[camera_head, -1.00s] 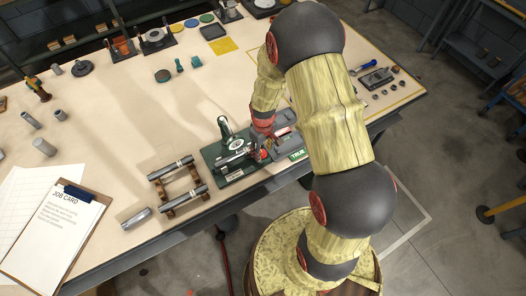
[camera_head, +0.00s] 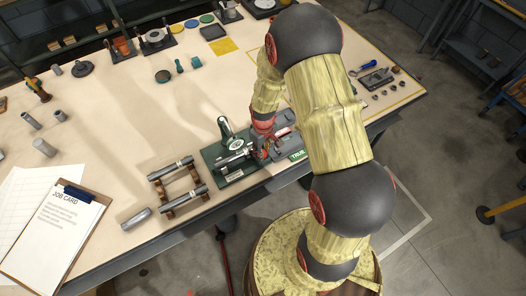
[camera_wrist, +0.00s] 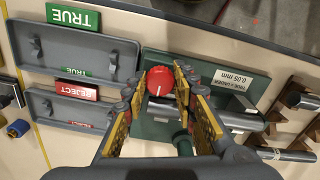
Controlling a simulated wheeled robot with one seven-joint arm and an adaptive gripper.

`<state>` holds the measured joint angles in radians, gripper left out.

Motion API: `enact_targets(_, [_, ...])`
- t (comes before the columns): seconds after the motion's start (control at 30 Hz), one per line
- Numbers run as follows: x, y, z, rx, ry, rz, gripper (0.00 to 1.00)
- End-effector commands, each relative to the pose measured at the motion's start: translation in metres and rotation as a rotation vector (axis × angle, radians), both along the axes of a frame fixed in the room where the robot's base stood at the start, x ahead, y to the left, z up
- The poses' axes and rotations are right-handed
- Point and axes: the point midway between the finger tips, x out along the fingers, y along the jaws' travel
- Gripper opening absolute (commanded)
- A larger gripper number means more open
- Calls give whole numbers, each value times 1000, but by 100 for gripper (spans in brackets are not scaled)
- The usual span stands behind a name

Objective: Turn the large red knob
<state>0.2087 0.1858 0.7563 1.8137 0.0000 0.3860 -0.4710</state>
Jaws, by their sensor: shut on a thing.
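The large red knob (camera_wrist: 160,82) with a white pointer line sits on the green fixture (camera_wrist: 205,68) in the wrist view. The line points down and slightly left. My gripper (camera_wrist: 162,86) has one finger on either side of the knob and is shut on it. In the head view my gripper (camera_head: 262,146) is at the right part of the green fixture (camera_head: 212,158), and the knob is mostly hidden behind it. A grey cylinder lies across the fixture.
Grey trays marked TRUE (camera_wrist: 72,50) and REJECT (camera_wrist: 72,108) stand beside the fixture. A wooden rack (camera_head: 170,204) with grey cylinders is to its left in the head view. A job card (camera_head: 55,225) lies at the lower left. The table's middle is mostly clear.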

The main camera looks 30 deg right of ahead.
Motion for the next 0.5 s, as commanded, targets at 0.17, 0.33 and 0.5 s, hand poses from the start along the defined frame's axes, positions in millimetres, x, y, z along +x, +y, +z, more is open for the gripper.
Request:
enact_targets(0.17, [0, 0, 0, 0, 0, 0, 2])
enact_targets(0.33, [0, 0, 0, 0, 0, -58, 2])
enact_targets(0.5, [0, 1, 0, 0, 0, -196, 2])
